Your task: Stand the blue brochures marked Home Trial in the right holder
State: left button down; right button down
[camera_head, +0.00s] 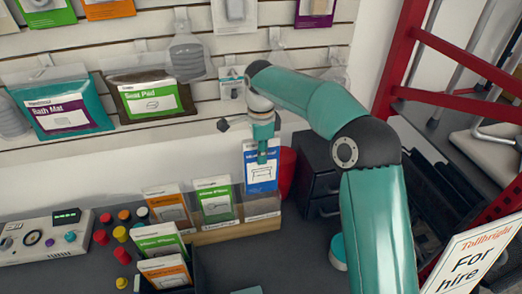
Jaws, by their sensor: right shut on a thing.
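My right gripper (263,150) is shut on the blue brochures (261,178). They hang upright below it, with a white panel and a drawing on the front; the printed title is too small to read surely. A wooden rack (205,239) on the counter carries clear holders. The right holder (262,207) shows no brochures standing in it. The blue brochures are just above it in the picture; I cannot tell whether their lower edge touches it. The middle holder has green brochures (216,205) and the left one orange brochures (168,208). My left gripper is out of view.
A dark box (196,270) with green and orange brochures stands in front of the rack. A red bin (287,172) and dark drawers (318,178) stand close behind at right. Coloured knobs (121,233) and a control panel (45,238) are at left.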

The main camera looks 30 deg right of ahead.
jog(key=shift+f+b, duration=2.9)
jog(key=shift+f, duration=0.4)
jog(key=shift+s+f+b, duration=0.15)
jog(key=shift+f+b, duration=1.1)
jog(key=shift+f, duration=0.65)
jog(key=c, duration=1.2)
grip_release()
jog(key=shift+o, duration=0.5)
jog(key=shift+r, duration=0.1)
